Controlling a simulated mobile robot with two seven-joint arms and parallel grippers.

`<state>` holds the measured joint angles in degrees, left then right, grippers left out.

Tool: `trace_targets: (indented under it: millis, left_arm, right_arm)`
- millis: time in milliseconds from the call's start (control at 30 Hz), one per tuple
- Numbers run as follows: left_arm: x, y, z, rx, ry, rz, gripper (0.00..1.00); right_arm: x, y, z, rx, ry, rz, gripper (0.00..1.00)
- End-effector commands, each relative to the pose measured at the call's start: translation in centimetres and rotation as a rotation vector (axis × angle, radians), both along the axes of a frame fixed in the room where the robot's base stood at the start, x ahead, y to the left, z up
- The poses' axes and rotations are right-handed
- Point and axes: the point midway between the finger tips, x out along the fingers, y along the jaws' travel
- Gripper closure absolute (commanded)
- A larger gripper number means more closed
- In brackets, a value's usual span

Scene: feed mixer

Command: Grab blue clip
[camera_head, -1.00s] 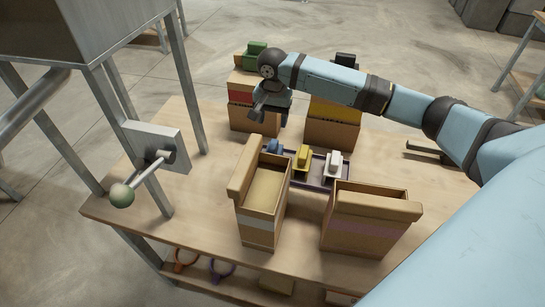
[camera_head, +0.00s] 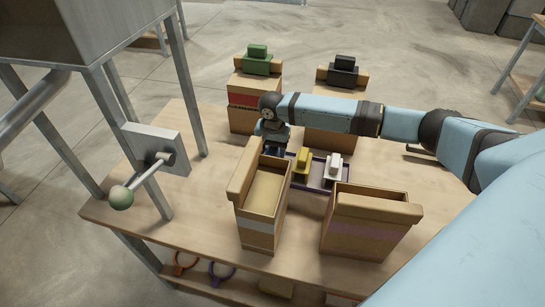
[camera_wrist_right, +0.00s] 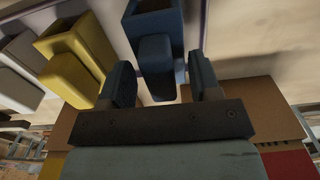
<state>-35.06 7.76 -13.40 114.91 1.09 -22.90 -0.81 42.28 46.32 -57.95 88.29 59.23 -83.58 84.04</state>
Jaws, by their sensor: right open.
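The blue clip (camera_wrist_right: 155,62) shows in the right wrist view, between the two open fingers of my right gripper (camera_wrist_right: 162,85). In the head view my right gripper (camera_head: 273,144) is low over the left end of the tray (camera_head: 313,182) and hides the blue clip. The yellow clip (camera_head: 303,163) and white clip (camera_head: 333,167) stand on the tray to the right. My left gripper is not in view.
Open cardboard boxes stand in front, a left one (camera_head: 261,222) and a right one (camera_head: 365,240). Behind are a box with a green clip (camera_head: 257,60) and one with a black clip (camera_head: 343,70). A metal frame with a lever (camera_head: 143,180) stands at left.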

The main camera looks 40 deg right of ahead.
Motion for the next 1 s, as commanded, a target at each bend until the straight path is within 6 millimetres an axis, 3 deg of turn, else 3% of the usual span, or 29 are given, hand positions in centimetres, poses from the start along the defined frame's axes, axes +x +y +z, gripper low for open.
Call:
trace_targets:
  millis: [67,300,733,867,1000]
  left_arm:
    - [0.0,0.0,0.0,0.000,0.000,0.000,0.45]
    - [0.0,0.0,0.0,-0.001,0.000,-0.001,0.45]
    - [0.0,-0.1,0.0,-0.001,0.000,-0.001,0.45]
    - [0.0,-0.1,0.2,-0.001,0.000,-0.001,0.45]
    - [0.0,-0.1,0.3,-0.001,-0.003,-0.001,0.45]
  right_arm:
    - [0.0,0.0,0.0,0.000,0.000,0.000,0.43]
    - [0.0,0.0,0.0,0.000,0.000,0.000,0.95]
    - [0.0,0.0,0.8,0.001,-0.001,0.000,0.96]
    - [0.0,0.0,2.2,0.001,-0.002,0.000,0.96]
    - [0.1,0.0,4.9,0.002,-0.002,0.000,0.96]
